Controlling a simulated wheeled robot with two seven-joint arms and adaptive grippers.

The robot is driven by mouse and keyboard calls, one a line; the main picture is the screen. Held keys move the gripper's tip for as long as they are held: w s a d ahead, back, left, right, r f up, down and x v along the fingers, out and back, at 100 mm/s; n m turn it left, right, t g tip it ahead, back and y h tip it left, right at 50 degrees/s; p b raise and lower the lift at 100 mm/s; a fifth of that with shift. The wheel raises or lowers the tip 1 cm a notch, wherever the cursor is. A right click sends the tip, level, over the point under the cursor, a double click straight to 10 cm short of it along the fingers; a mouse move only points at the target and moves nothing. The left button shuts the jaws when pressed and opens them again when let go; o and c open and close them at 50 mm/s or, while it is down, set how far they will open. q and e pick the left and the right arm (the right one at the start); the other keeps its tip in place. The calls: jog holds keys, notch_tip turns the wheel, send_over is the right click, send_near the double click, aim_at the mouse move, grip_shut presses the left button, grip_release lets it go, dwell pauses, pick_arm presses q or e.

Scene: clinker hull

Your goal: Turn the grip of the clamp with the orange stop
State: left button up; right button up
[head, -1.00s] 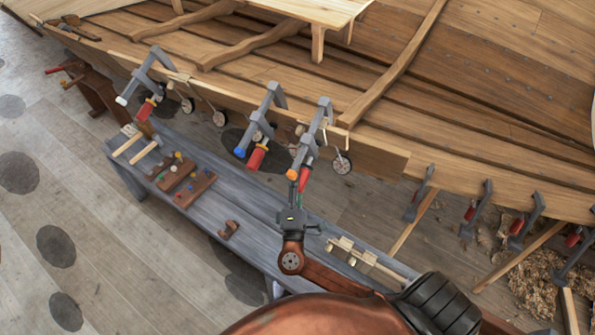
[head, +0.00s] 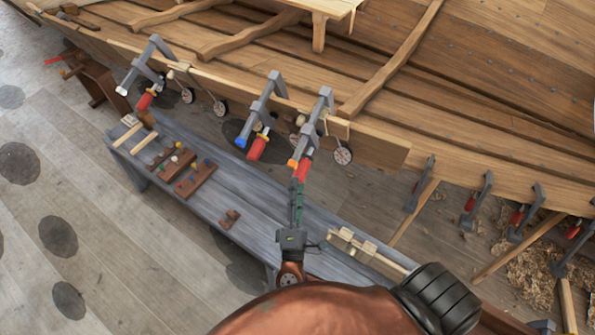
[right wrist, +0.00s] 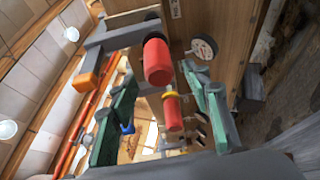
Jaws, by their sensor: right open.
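The clamp with the orange stop (head: 293,163) is the rightmost of three clamps on the near plank edge. Its red grip (head: 304,170) points down toward my right gripper (head: 299,188). In the right wrist view the red grip (right wrist: 157,60) is large, with the orange stop (right wrist: 83,84) to its left. My right gripper (right wrist: 160,80) is open, its green fingers on either side of the grip's line. I cannot tell how far the grip lies between them. The left gripper is out of view.
The clamp with the blue stop (head: 240,141) stands close to the left, its red grip (head: 258,148) near. The clamp with the white stop (head: 122,90) is farther left. A grey bench (head: 255,205) below holds wooden blocks and pegs. A round disc (head: 343,155) hangs to the right.

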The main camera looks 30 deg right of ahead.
jog(key=shift+v, duration=1.9)
